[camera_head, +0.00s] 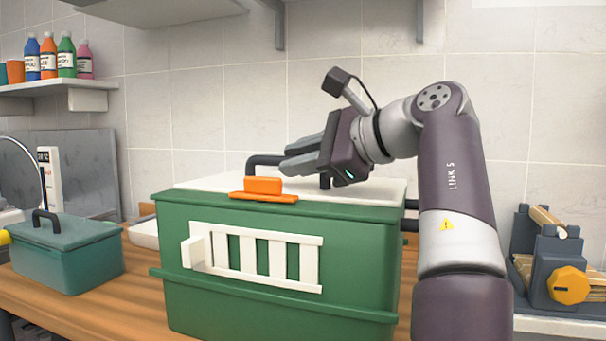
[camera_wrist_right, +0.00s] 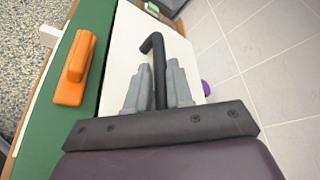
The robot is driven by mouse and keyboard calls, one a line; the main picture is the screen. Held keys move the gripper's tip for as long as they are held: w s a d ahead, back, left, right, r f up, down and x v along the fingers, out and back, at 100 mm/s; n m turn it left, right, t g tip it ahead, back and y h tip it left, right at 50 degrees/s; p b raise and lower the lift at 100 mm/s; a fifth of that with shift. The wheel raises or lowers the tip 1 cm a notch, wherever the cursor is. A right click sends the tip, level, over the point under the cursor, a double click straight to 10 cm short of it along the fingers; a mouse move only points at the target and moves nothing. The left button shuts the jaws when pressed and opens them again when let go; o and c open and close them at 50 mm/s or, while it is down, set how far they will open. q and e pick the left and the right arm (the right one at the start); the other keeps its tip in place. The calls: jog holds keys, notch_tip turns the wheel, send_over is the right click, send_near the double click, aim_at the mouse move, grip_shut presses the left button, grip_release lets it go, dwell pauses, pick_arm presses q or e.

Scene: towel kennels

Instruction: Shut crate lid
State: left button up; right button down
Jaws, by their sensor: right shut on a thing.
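The green crate (camera_head: 300,260) stands on the wooden counter, with a white barred panel on its front. Its white lid (camera_head: 345,190) lies flat across the top and looks level with the rim; it also shows in the right wrist view (camera_wrist_right: 122,60). An orange latch (camera_head: 263,187) sits at the lid's front edge, and in the wrist view (camera_wrist_right: 77,66) it is beside the gripper. My right gripper (camera_head: 290,160) is shut on the dark lid handle (camera_head: 262,159), which also shows between the fingers in the wrist view (camera_wrist_right: 158,60). My left gripper is out of view.
A smaller teal box (camera_head: 66,255) with a dark handle stands at the left on the counter (camera_head: 105,310). A grey device with an orange knob (camera_head: 567,285) stands at the right. Bottles (camera_head: 49,56) stand on a wall shelf (camera_head: 55,88). The tiled wall is close behind the crate.

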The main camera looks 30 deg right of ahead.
jog(key=shift+s+a+f+n+b, duration=0.15)
jog(key=shift+f+n+b, duration=0.15)
jog(key=shift+f+b, duration=0.15)
jog(key=shift+f, duration=0.1)
jog(key=c, duration=1.1)
grip_release()
